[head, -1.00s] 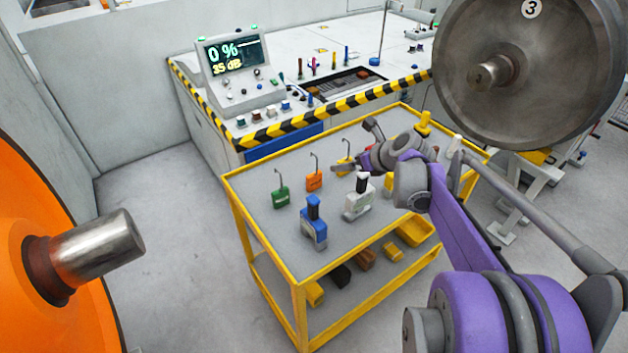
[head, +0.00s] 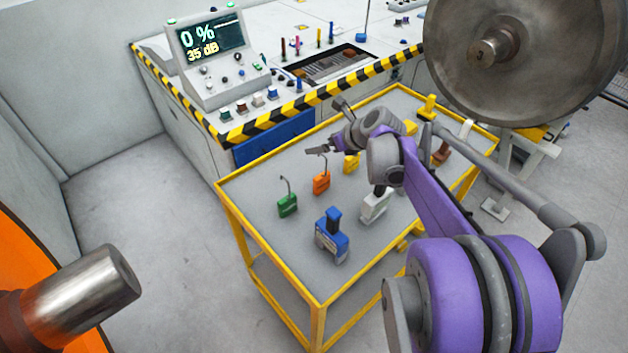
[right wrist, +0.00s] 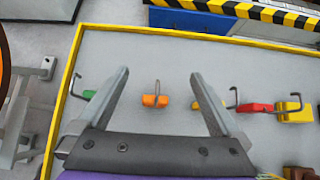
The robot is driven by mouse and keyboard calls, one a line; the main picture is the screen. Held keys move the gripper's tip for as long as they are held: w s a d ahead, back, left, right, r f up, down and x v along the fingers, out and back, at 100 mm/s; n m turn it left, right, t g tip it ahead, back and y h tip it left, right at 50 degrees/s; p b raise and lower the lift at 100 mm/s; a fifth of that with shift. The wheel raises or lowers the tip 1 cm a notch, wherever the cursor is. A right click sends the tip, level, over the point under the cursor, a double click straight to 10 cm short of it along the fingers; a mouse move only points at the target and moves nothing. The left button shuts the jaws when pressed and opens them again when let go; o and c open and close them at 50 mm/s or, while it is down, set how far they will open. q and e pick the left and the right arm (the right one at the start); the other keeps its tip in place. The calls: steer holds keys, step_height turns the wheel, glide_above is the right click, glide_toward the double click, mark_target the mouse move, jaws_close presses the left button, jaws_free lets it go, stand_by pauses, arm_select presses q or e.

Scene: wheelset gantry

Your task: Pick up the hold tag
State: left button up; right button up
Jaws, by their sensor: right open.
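Several hooked tags stand in a row on the cart top. A green tag (head: 287,205), an orange tag (head: 321,183) and a yellow tag (head: 352,163) show in the head view. No lettering is readable, so I cannot tell which is the hold tag. My right gripper (head: 318,150) is open and empty, close to the orange tag's hook. In the right wrist view the orange tag (right wrist: 155,101) appears between the spread fingers (right wrist: 160,73), with the green tag (right wrist: 88,95) partly behind the left finger. A red tag (right wrist: 256,107) is to the right. My left gripper is out of view.
A blue tool (head: 332,240) and a white tool (head: 375,207) stand near the tags on the yellow-railed cart (head: 268,257). A control bench (head: 213,110) with a striped edge is behind. A large grey wheel (head: 540,55) hangs at upper right.

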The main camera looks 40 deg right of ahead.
steer(key=s+f+b, duration=0.2)
steer(key=s+f, duration=0.2)
steer(key=b, duration=0.5)
glide_toward(324, 181)
steer(key=x, duration=0.4)
steer(key=shift+w+a+r, duration=0.15)
steer(key=shift+w, duration=0.25)
steer(key=shift+s+f+b, duration=0.2)
steer(key=shift+f+b, duration=0.1)
steer(key=shift+f, duration=0.05)
steer(key=x, duration=0.7)
steer(key=shift+w+f, duration=0.15)
steer(key=shift+w, duration=0.05)
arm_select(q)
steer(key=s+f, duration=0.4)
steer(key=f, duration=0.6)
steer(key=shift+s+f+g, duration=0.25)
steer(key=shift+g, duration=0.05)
arm_select(e)
steer(key=c, duration=1.3)
